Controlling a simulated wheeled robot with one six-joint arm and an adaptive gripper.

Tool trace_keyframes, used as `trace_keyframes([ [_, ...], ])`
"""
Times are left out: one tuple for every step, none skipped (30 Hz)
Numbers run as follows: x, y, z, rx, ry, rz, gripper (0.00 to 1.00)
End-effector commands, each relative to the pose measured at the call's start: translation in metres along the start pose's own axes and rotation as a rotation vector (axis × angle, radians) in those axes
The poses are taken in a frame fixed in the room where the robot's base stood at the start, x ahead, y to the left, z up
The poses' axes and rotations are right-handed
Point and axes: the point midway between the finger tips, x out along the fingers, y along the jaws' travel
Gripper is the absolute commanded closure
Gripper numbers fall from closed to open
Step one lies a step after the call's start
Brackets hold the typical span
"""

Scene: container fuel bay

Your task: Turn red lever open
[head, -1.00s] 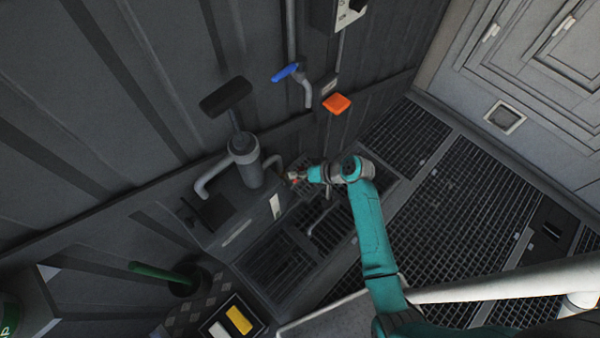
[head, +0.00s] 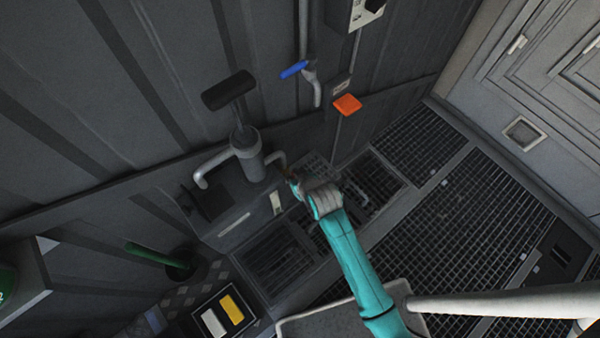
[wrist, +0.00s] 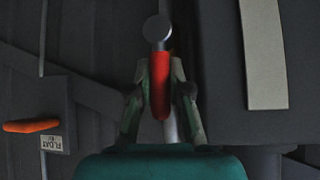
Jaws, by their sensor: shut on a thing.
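The red lever (wrist: 160,86) shows in the middle of the wrist view, with a grey round pivot (wrist: 157,28) at its far end. My gripper (wrist: 160,92) is shut on the red lever, one finger on each side of it. In the head view my gripper (head: 291,178) is beside the grey pump (head: 250,160), at the pipe on its right side. The lever is mostly hidden there by my gripper and wrist.
A blue handle (head: 294,69) is on the wall pipe, with an orange float (head: 347,105) below it; the orange float also shows in the wrist view (wrist: 30,126). A black T-handle (head: 229,90) tops the pump. Floor grating (head: 450,210) lies right. A tray with yellow and white blocks (head: 200,309) is front left.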

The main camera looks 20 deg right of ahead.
Motion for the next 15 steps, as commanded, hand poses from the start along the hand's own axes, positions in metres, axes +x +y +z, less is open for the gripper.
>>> trace_keyframes([
  [-0.0005,-0.0032,-0.0046,-0.006,0.011,0.003,1.0],
  [-0.0005,-0.0038,-0.0048,-0.008,0.012,0.006,1.0],
  [-0.0003,-0.0045,-0.0048,-0.012,0.012,0.01,1.0],
  [-0.0002,-0.005,-0.0049,-0.014,0.013,0.012,1.0],
  [-0.0002,-0.0055,-0.0049,-0.015,0.013,0.013,1.0],
  [-0.0001,-0.006,-0.005,-0.016,0.013,0.014,1.0],
  [-0.0001,-0.0062,-0.005,-0.017,0.014,0.015,1.0],
  [-0.0001,-0.0063,-0.0051,-0.017,0.014,0.016,1.0],
  [0.0,-0.0064,-0.0051,-0.018,0.014,0.016,1.0],
  [0.0,-0.0063,-0.0051,-0.018,0.014,0.017,1.0],
  [0.0,-0.0063,-0.0051,-0.018,0.014,0.017,1.0],
  [0.0,-0.0062,-0.0051,-0.018,0.014,0.017,1.0],
  [0.0,-0.0062,-0.0051,-0.018,0.014,0.017,1.0],
  [0.0,-0.0062,-0.0051,-0.018,0.014,0.017,1.0],
  [0.0,-0.0062,-0.0051,-0.018,0.014,0.017,1.0],
])
